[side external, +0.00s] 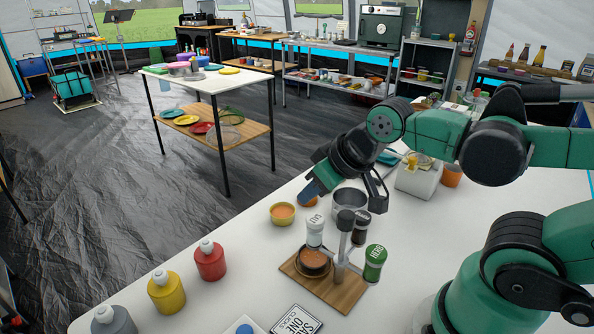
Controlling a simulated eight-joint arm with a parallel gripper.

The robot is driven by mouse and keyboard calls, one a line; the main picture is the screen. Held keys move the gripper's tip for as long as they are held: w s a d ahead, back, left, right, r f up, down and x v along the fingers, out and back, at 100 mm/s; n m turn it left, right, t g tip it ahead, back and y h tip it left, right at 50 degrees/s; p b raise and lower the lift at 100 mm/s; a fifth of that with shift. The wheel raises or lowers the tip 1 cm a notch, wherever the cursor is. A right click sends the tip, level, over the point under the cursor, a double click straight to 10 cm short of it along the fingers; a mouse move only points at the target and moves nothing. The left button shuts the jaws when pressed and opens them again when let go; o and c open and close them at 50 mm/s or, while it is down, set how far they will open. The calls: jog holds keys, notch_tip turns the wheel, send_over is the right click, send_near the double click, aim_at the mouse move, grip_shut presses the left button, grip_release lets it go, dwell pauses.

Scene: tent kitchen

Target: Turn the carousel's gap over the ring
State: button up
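The carousel has a grey metal post (343,246) on a wooden base (336,293). Shakers hang around it: a white one marked SALT (315,229), a dark one with a pale label (361,229) behind the post, and a green one (375,263) at the right. A round dark-rimmed piece with a brown inside (313,262) sits low at the base's left, below the salt shaker; I cannot tell whether it is the ring. My gripper (379,208) points down just above and behind the dark shaker. Its finger opening and any contact are unclear. The carousel's gap is not clearly visible.
A metal pot (348,202) and an orange-filled bowl (283,213) stand behind the carousel. Red (210,260), yellow (166,292) and grey (113,321) bottles stand left. A printed card (296,321) lies in front. A white container (420,178) stands behind right. The tabletop between carousel and bottles is clear.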

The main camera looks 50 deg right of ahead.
jog(key=o, duration=0.3)
jog(key=shift+r, duration=0.3)
jog(key=o, duration=0.3)
notch_tip(320, 180, up, 8)
jog(key=shift+r, duration=0.15)
jog(key=shift+o, duration=0.2)
jog(key=n+g, duration=0.7)
jog(key=n, duration=2)
send_over(347, 214)
notch_tip(347, 214, down, 4)
jog(key=shift+r, duration=0.1)
jog(key=shift+f, duration=3.1)
grip_shut()
